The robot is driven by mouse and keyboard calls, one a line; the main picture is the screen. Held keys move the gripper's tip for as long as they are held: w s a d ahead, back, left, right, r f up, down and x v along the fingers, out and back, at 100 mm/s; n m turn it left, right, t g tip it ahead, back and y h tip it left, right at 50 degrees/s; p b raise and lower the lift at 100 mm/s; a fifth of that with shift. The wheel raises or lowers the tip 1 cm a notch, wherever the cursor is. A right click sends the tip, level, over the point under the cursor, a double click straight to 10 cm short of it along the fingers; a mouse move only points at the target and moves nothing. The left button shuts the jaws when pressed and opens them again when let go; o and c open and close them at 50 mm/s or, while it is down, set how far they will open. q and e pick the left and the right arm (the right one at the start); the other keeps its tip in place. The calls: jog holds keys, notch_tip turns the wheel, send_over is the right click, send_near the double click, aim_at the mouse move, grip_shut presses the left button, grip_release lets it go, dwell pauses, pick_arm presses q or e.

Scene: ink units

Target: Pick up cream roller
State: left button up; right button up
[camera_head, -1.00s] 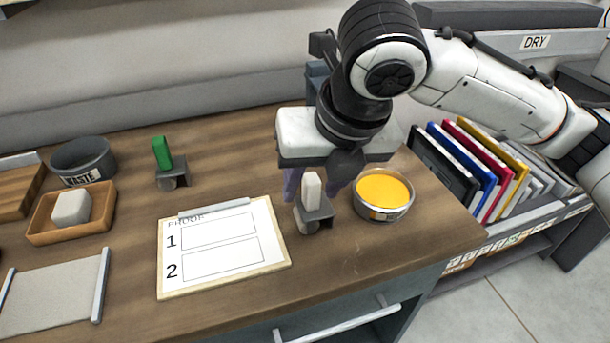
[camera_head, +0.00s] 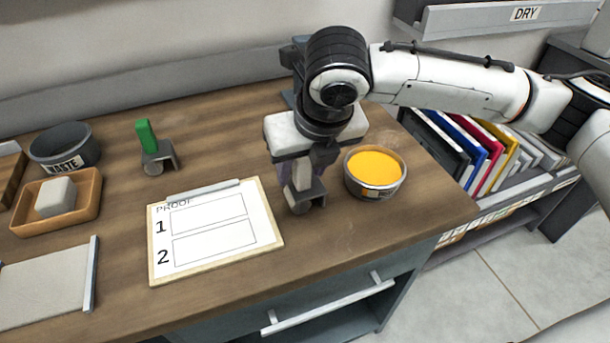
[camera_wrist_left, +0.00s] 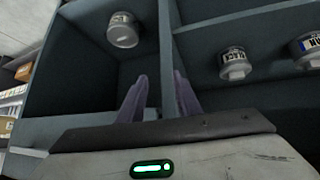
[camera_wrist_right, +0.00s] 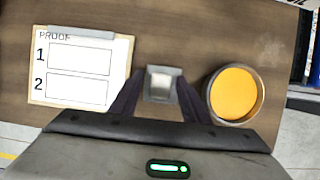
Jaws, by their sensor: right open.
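The cream roller (camera_head: 303,190) stands upright on the table between the proof board and the yellow ink tin; its pale handle points up. It also shows in the right wrist view (camera_wrist_right: 161,84), seen from above. My right gripper (camera_head: 298,175) is directly over it, with its fingers low on either side of the handle. In the right wrist view the open fingers (camera_wrist_right: 160,98) flank the roller. My left gripper (camera_wrist_left: 160,98) appears only in its own wrist view, its fingers apart and empty in front of dark shelf compartments.
The proof board (camera_head: 215,282) lies left of the roller, the yellow ink tin (camera_head: 376,190) close on its right. A green-handled roller (camera_head: 147,135), waste bin (camera_head: 47,150) and wooden tray (camera_head: 30,228) stand further left. Tins (camera_wrist_left: 123,32) sit in the compartments by my left gripper.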

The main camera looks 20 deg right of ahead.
jog(key=shift+f, duration=0.2)
grip_shut()
jog(key=shift+r, duration=0.1)
notch_tip(320, 180, up, 10)
jog(key=shift+w+f+p, duration=0.1)
jog(key=shift+p, duration=0.2)
